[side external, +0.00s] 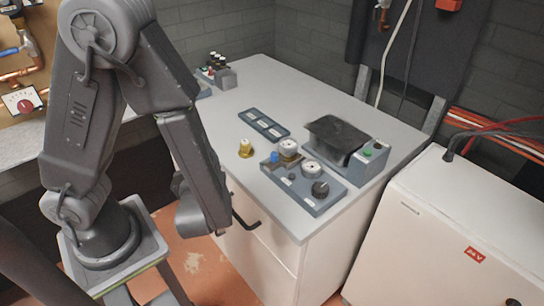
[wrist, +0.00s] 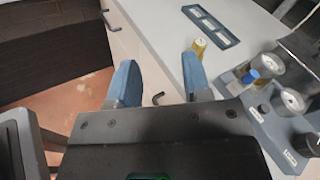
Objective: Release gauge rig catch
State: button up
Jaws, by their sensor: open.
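The gauge rig (side external: 308,178) is a grey-blue base on the white countertop, with two round gauges, a blue knob or cap (side external: 275,157) and a black knob (side external: 320,189). It also shows at the right of the wrist view (wrist: 290,125). I cannot tell which part is the catch. A brass fitting (side external: 245,148) stands upright just left of the rig. My gripper (wrist: 158,85) is open, its two blue fingers apart with nothing between them. It is in front of the counter, left of the rig, and touches nothing on it. In the side view its fingers are hidden.
A slotted grey tray (side external: 264,124) lies behind the brass fitting. A grey box with a green button (side external: 367,151) and a dark tilted plate (side external: 338,134) stands behind the rig.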

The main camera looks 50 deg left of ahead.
aim_at(272, 157)
jog(key=w+d+f+m+t+h, duration=0.45)
jog(key=d+m+t+h, duration=0.35)
jog(key=m, duration=0.4)
jog(key=x, duration=1.3)
jog(key=shift+d+f, duration=0.1)
jog(key=shift+f, duration=0.15)
grip_shut()
